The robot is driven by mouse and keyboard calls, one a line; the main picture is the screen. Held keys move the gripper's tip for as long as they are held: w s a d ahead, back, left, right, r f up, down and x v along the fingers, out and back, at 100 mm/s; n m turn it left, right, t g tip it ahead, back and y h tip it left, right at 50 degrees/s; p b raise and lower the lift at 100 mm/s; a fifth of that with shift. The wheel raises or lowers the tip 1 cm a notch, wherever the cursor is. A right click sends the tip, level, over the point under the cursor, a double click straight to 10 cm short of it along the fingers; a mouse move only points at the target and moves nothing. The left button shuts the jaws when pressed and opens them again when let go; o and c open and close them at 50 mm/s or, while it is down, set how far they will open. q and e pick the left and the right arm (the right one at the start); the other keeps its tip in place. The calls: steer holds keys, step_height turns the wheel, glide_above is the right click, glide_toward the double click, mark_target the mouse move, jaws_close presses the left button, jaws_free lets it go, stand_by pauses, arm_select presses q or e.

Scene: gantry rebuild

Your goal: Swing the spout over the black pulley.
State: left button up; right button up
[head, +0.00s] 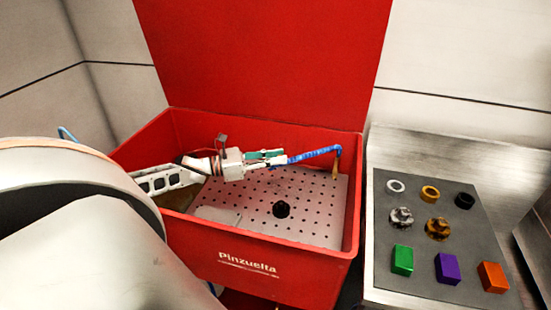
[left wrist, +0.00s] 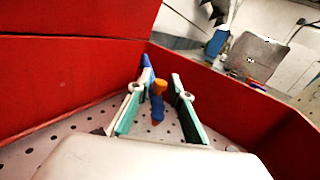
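The black pulley (head: 281,209) stands on the perforated tray inside the red bin. The spout (head: 315,155) is a blue jointed hose that bends at its right end, with a brass-coloured piece (head: 336,171) hanging there, right of and behind the pulley. My left gripper (head: 277,158) reaches in from the left at the spout's left end. In the left wrist view the spout (left wrist: 157,107) shows blue and orange between the teal-lined fingers (left wrist: 161,70). The fingers are apart, with gaps beside it; contact is unclear. The pulley cannot be made out there. My right gripper is not in view.
The red bin (head: 245,268) has raised walls and a tall lid (head: 262,60) standing behind. Right of it, a dark mat (head: 420,275) on a metal bench holds rings, gear-like parts and coloured blocks. The tray (head: 312,218) is clear around the pulley.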

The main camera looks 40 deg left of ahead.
arm_select(q)
steer(key=shift+o, duration=0.2)
steer(key=shift+f, duration=0.1)
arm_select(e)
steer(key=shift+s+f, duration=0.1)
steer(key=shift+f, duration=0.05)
arm_select(q)
steer(key=shift+s, duration=0.15)
steer(key=v, duration=0.7)
steer(key=shift+s+a, duration=0.1)
steer(key=shift+a, duration=0.05)
